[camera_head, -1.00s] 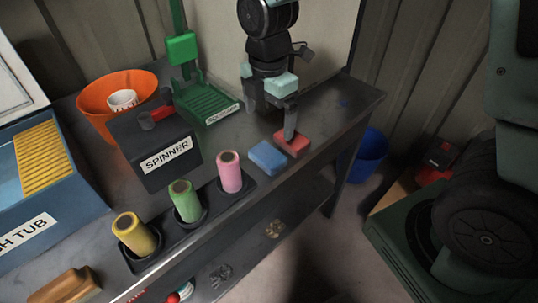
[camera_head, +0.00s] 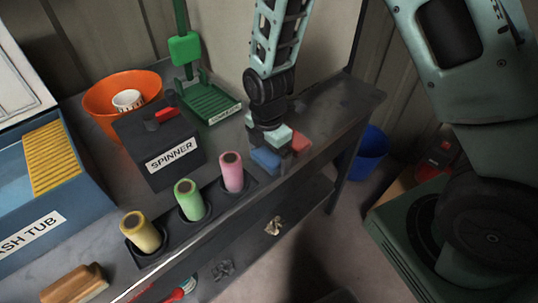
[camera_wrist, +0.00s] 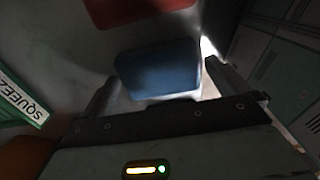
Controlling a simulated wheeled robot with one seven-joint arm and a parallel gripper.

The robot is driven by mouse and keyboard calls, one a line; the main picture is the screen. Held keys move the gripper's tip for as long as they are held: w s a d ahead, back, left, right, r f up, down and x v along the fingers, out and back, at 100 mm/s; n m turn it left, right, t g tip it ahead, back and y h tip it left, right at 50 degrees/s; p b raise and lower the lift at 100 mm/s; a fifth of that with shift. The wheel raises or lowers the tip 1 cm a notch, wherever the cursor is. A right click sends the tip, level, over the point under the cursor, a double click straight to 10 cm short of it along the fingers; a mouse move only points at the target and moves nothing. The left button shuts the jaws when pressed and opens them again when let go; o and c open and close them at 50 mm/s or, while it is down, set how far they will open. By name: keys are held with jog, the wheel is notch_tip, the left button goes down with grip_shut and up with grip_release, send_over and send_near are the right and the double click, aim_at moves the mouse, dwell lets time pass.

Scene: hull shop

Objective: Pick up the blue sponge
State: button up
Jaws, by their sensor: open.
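The blue sponge (camera_head: 265,160) lies on the dark bench top near its front edge, partly hidden by my gripper in the head view. In the wrist view the blue sponge (camera_wrist: 158,72) sits at the far end of the gap between my fingers. My gripper (camera_head: 273,158) points down over the sponge with its jaws open. In the wrist view the two fingers of my gripper (camera_wrist: 155,85) stand on the left and right of the sponge. I cannot tell whether they touch it.
A red sponge (camera_head: 299,142) lies just right of and behind the blue one. A pink roll (camera_head: 231,172) stands in a holder to the left. The spinner box (camera_head: 165,155), green squeezer (camera_head: 209,103) and orange bucket (camera_head: 100,100) are farther left. A blue bucket (camera_head: 370,150) is beyond the bench's right end.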

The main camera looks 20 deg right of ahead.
aim_at(268, 154)
jog(key=shift+f, duration=0.1)
jog(key=shift+c, duration=0.3)
jog(key=c, duration=0.9)
notch_tip(268, 154, up, 10)
jog(key=b, duration=0.1)
jog(key=o, duration=0.4)
jog(key=shift+c, duration=1.3)
